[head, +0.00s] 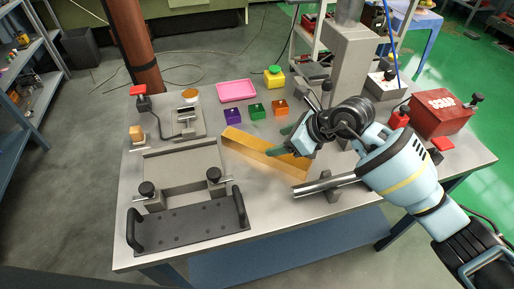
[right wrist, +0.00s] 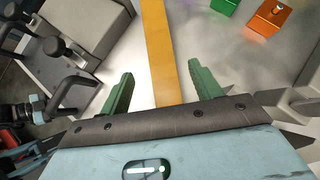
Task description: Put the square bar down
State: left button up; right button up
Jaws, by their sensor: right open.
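The square bar is a long orange-yellow bar (head: 243,140) at the middle of the steel cart top, running from upper left to lower right. My right gripper (head: 281,142) is over its right part. In the right wrist view the bar (right wrist: 155,40) passes between the two green fingers of the open gripper (right wrist: 161,76), with a gap on each side. The near end of the bar is hidden behind the gripper body in that view. Whether the bar lies fully flat on the cart top I cannot tell. My left gripper is not in view.
A round metal bar (head: 325,184) on a block lies just right of the square bar. Purple (head: 233,116), green (head: 255,111) and orange (head: 280,108) blocks stand behind it. A grey fixture plate (head: 180,163) is left. A press column (head: 349,75) rises behind my right arm.

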aim_at(265, 147)
jog(key=shift+d+f+x, duration=0.15)
jog(key=shift+x, duration=1.8)
jog(key=shift+d+f+x, duration=0.1)
jog(key=shift+x, duration=1.85)
jog(key=shift+s, duration=0.1)
grip_shut()
jog(key=shift+r, duration=0.2)
